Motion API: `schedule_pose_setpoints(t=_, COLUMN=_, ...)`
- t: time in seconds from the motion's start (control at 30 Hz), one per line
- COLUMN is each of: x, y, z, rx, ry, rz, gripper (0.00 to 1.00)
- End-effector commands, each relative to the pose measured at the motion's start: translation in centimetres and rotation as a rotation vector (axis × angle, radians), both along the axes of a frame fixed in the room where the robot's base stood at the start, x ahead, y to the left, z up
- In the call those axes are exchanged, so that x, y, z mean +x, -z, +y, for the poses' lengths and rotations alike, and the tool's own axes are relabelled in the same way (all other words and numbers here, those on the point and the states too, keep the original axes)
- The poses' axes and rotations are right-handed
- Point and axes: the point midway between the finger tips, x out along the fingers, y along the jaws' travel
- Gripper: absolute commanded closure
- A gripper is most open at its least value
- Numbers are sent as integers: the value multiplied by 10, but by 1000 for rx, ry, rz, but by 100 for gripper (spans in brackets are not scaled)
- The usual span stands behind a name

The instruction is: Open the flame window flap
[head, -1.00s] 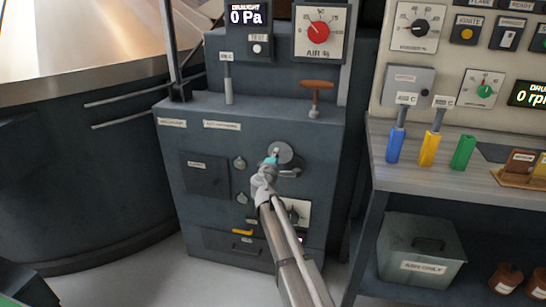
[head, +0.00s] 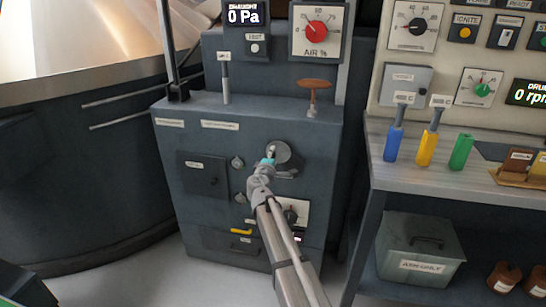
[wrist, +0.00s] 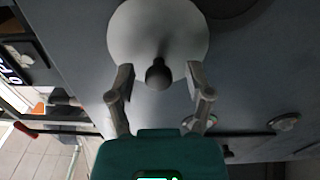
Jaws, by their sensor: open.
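The flame window flap looks to be a round pale grey disc (head: 284,151) on the front of the dark grey cabinet. In the wrist view the disc (wrist: 150,25) fills the top middle, with a small dark knob (wrist: 158,74) sticking out at its lower edge. My gripper (head: 271,156) is at the disc in the head view and partly covers it. In the wrist view my gripper (wrist: 158,82) is open, with one finger on each side of the knob. I see gaps between the fingers and the knob. A dark round rim (wrist: 228,12) shows beside the disc.
The cabinet front also carries a square door (head: 203,176), small round fittings (head: 238,163) and a yellow handle (head: 240,231). A lever (head: 225,85) and a brown T-handle (head: 314,88) stand on its top. A bench (head: 450,165) is at the right.

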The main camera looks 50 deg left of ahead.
Motion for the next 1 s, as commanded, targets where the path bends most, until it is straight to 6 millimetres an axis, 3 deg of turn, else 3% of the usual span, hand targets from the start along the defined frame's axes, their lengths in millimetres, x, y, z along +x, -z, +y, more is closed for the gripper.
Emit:
schedule_pose_setpoints(t=0.7, x=-82, y=0, z=-60, rx=0, ry=0, rz=0, gripper=33)
schedule_pose_setpoints(t=1.0, x=-92, y=0, z=-67, rx=0, ry=2, rz=1, gripper=33)
